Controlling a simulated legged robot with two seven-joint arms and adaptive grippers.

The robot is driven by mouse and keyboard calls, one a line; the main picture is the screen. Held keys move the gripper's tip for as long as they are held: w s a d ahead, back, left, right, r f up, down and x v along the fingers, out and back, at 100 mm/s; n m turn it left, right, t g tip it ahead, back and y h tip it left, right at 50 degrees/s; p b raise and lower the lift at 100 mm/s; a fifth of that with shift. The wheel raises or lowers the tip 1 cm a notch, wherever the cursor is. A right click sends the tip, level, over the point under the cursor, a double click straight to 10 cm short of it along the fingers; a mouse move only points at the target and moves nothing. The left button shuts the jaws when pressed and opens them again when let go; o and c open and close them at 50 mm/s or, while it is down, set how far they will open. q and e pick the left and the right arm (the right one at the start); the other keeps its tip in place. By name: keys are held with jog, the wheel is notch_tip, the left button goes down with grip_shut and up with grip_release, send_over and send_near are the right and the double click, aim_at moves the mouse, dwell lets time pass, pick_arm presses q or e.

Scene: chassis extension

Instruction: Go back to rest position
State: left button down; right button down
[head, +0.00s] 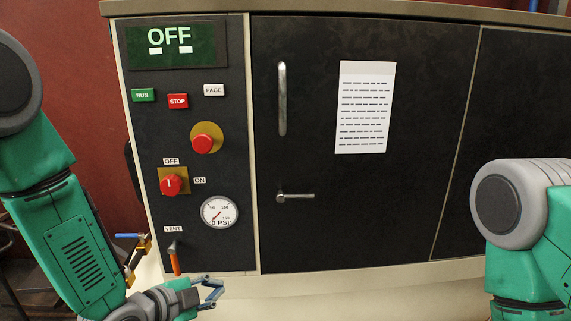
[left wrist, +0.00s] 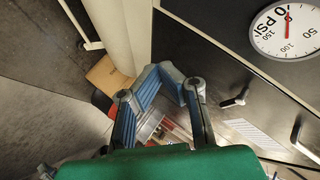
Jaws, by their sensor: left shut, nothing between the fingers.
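My left gripper (head: 213,290) is low in the head view, in front of the bottom of the control panel, just right of and below the orange vent handle (head: 175,259). It is shut and empty, apart from the handle in the picture. In the left wrist view its blue-padded fingers (left wrist: 178,84) come together with nothing between them. My right arm shows at the right edge of the head view; its gripper is out of the picture.
A machine cabinet (head: 330,222) fills the view. Its panel has an OFF display (head: 170,45), buttons, a red knob (head: 171,185) and a pressure gauge (head: 219,212), which also shows in the left wrist view (left wrist: 285,30). A door handle (head: 282,98) stands out from the cabinet.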

pick_arm(q)
jog(key=s+a+f+n+g+y, duration=0.35)
jog(key=s+f+n, duration=0.25)
jog(key=s+f, duration=0.4)
jog(key=s+a+f+n+g+y, duration=0.1)
jog(key=s+a+f+n+g, duration=0.1)
jog(key=s, duration=0.5)
jog(key=s+a+f+n+g+y, duration=0.1)
jog(key=s+a+f+n+g, duration=0.1)
jog(key=s+a+f+n, duration=0.2)
jog(key=s+a+f+n+g+y, duration=0.1)
jog(key=s+a+f+n+g, duration=0.1)
jog(key=s, duration=0.9)
notch_tip(320, 180, down, 2)
jog(key=shift+a+n+g, duration=0.35)
jog(key=shift+a+n, duration=0.1)
jog(key=shift+n, duration=0.75)
